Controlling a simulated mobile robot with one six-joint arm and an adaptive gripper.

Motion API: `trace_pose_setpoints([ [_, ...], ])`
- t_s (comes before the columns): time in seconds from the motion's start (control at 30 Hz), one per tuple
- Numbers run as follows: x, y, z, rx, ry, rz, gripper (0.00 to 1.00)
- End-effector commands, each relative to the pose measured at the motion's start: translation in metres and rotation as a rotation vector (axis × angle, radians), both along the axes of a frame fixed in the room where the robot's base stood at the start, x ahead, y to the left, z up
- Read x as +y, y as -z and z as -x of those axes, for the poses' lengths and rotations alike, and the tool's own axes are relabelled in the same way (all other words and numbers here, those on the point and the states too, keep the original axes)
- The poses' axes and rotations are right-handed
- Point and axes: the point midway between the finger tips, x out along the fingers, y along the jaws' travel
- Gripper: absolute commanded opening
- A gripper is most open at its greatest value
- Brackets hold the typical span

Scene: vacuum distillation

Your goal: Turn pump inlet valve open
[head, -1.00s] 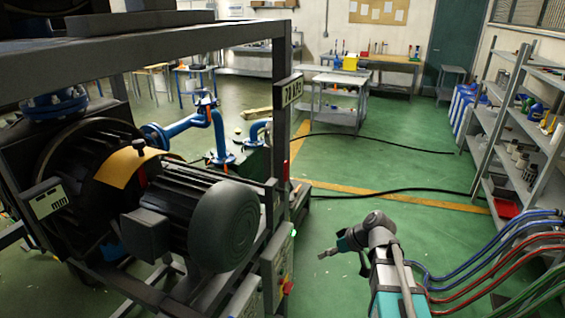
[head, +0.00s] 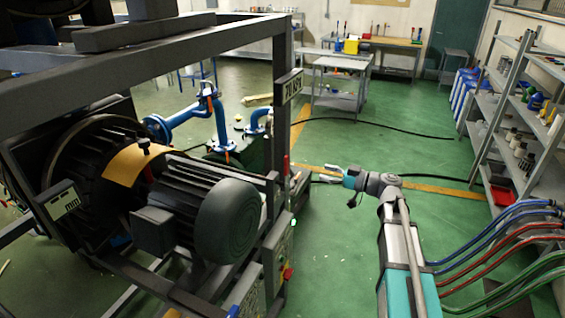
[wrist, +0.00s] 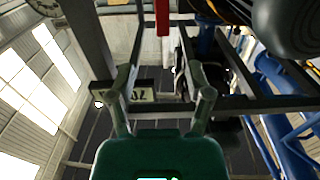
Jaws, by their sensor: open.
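My gripper (head: 328,173) is open and empty, in mid-air to the right of the machine frame. In the wrist view its two fingers (wrist: 165,88) are spread apart with nothing between them. A red upright lever (head: 286,166) stands by the frame post, left of my gripper and apart from it. A red bar also shows at the top of the wrist view (wrist: 162,16). Blue pipework (head: 220,125) with small orange parts stands behind the frame. I cannot tell which of these parts is the pump inlet valve.
The dark frame (head: 277,110) carries a motor (head: 228,220) and a label plate (head: 289,86). A shelf rack (head: 500,135) stands at the right. Black cables cross the green floor. The floor between the frame and the shelves is otherwise mostly clear.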

Motion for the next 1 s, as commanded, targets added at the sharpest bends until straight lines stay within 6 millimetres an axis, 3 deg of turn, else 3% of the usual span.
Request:
trace_pose_setpoints([
  [0.47,0.01,0.0,-0.004,0.003,0.0,0.001,0.66],
  [1.0,0.076,0.001,-0.029,0.003,-0.001,0.001,0.66],
])
